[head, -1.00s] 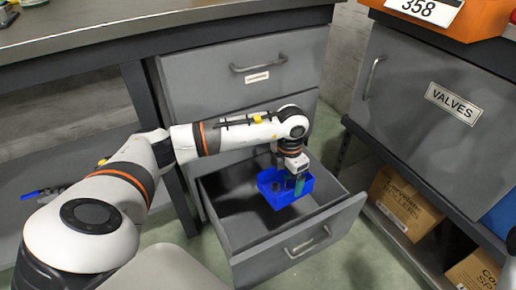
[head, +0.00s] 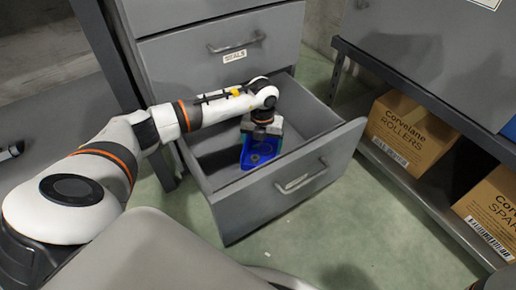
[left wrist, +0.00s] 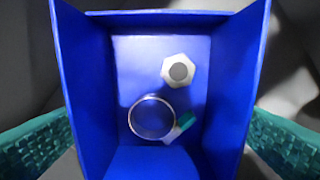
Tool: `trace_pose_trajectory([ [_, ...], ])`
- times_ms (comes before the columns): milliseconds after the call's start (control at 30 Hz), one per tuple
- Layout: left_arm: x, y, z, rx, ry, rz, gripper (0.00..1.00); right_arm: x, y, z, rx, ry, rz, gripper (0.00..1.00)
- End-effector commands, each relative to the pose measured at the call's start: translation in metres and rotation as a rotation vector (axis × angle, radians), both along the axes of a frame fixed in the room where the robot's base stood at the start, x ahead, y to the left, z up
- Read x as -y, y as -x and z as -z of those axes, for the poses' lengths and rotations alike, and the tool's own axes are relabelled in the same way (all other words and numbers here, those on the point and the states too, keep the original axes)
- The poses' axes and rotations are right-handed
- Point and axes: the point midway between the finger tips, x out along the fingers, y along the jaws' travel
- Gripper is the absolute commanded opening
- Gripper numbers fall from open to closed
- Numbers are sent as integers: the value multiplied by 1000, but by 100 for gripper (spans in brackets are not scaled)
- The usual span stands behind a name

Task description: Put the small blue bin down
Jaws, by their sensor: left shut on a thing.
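The small blue bin (head: 248,163) is inside the open drawer (head: 225,205) in the head view. My left gripper (head: 262,138) reaches down into the drawer from above and is shut on the bin. In the left wrist view the bin (left wrist: 160,163) fills the middle, with a green finger pad on each side. It holds a pale hex nut (left wrist: 178,70), a metal ring (left wrist: 151,117) and a small green and white piece (left wrist: 181,127). I cannot tell whether the bin's underside touches the drawer floor. My right gripper does not show.
The drawer's front panel (head: 300,183) and side walls stand around the bin. A closed drawer (head: 220,50) is above it. A shelf at right holds cardboard boxes (head: 408,135). Bare green floor (head: 350,225) lies in front of and beside the drawer.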

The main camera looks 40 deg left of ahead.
Motion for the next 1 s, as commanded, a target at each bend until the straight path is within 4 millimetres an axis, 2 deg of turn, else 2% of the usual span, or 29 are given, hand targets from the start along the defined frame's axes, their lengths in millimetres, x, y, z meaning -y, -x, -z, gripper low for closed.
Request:
trace_pose_trajectory([
  [33,0,0,16,0,0,0,66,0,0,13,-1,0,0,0],
  [167,0,0,25,1,0,0,66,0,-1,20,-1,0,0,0],
  [400,0,-1,56,1,1,1,66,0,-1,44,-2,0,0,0],
  [800,0,0,58,1,0,2,66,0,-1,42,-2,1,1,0],
  [833,0,0,58,0,0,2,94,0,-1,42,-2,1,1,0],
  [900,0,0,58,0,0,2,100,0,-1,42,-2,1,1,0],
  [1000,0,0,58,0,0,2,100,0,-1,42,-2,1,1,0],
])
